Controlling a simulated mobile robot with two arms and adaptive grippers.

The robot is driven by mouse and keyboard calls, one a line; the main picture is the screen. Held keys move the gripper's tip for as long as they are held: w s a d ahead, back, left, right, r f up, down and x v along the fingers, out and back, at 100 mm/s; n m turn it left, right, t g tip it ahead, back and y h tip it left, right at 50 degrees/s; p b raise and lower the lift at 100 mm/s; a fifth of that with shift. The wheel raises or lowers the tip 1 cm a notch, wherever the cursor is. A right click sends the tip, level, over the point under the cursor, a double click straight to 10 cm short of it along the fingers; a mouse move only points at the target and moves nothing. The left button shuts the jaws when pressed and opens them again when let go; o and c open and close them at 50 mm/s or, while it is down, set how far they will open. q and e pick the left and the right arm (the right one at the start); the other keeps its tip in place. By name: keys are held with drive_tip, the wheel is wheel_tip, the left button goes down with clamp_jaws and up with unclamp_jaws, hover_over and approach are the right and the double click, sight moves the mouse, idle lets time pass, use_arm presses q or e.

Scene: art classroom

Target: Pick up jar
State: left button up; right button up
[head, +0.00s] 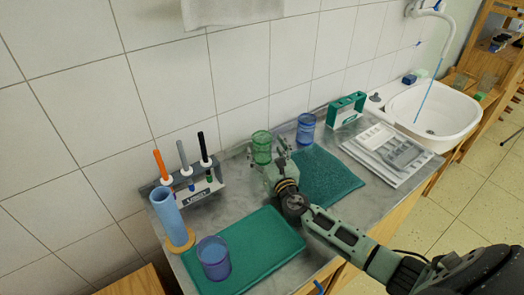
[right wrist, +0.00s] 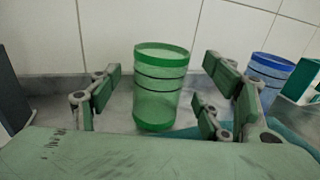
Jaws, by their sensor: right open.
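A translucent green jar (head: 261,147) stands upright near the wall at the back of the counter. It also shows in the right wrist view (right wrist: 160,87), between the spread fingers. My right gripper (head: 269,163) is open and empty, just in front of this jar. Its fingers show at both sides in the right wrist view (right wrist: 162,90), with visible gaps to the jar. A blue jar (head: 306,129) stands to the right of the green one, also in the right wrist view (right wrist: 269,75). A purple jar (head: 213,258) stands on the front green mat. My left gripper is not in view.
Green mats (head: 262,250) (head: 335,177) lie on the grey counter. A rack (head: 202,190) with several markers and a blue cylinder (head: 168,212) are at left. A green holder (head: 347,109), a grey tray (head: 389,152) and a sink (head: 430,108) are at right. The tiled wall closes off the back.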

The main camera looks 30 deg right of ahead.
drive_tip(key=w, duration=0.3)
drive_tip(key=shift+w+d+f, duration=0.1)
drive_tip(key=shift+w+d, duration=0.15)
drive_tip(key=shift+w, duration=0.05)
drive_tip(key=c, duration=1.3)
drive_tip(key=shift+o, duration=0.2)
